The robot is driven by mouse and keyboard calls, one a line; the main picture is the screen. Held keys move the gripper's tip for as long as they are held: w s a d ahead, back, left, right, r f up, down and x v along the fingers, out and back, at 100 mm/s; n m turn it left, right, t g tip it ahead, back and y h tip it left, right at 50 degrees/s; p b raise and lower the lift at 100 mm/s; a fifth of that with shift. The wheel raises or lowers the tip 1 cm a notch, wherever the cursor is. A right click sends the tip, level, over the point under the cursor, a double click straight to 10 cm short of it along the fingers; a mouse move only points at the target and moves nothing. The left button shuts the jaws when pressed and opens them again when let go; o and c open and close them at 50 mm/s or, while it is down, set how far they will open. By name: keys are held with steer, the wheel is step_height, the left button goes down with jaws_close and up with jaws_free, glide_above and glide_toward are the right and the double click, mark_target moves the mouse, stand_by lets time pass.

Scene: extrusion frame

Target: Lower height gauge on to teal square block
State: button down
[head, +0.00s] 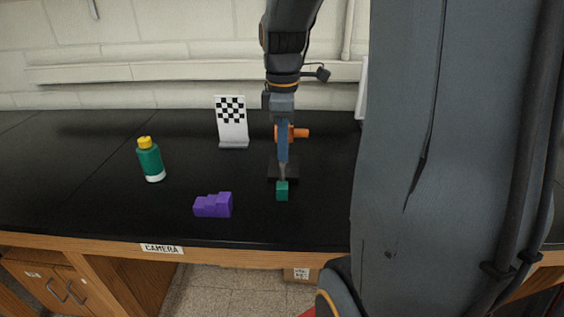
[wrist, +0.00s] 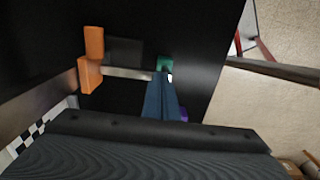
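The height gauge has a dark base (head: 272,170), an orange slider (head: 299,133) and a pale grey measuring arm (wrist: 130,73). In the wrist view, the orange slider (wrist: 92,55) is at upper left and the arm runs right from it towards my fingertips. The teal square block (head: 282,191) stands on the bench in front of the base; it also shows in the wrist view (wrist: 164,62) just beyond my fingertips. My gripper (head: 283,165) points down over the block, its blue fingers together. In the wrist view the fingertips (wrist: 161,76) overlap the arm's end; I cannot tell whether they touch it.
A purple stepped block (head: 213,206) lies left of the teal block. A green bottle with a yellow cap (head: 150,160) and a checkered board (head: 232,120) stand farther left and back.

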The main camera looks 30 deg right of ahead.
steer(key=shift+f+b, duration=0.3)
steer(key=shift+f, duration=0.55)
steer(key=shift+r, duration=0.1)
step_height(320, 180, up, 8)
steer(key=p, duration=0.7)
steer(key=shift+p, duration=0.4)
steer(key=s+a+f+m+b, duration=0.1)
steer(key=s+a+f+m, duration=0.1)
steer(key=a+f+m, duration=0.1)
steer(key=s+a+f+m+t+b, duration=0.1)
steer(key=s+a+f+m+b, duration=0.1)
steer(key=a+f+m, duration=0.2)
steer(key=s+a+f+m+b, duration=0.1)
steer(key=s+a+f+m, duration=0.2)
steer(key=a+f, duration=0.2)
steer(key=shift+a+f+b, duration=0.2)
steer(key=shift+f+b, duration=0.2)
steer(key=shift+f, duration=0.25)
steer(key=shift+s+a+f+m, duration=0.25)
steer(key=shift+s+m, duration=0.05)
steer(key=shift+m, duration=0.3)
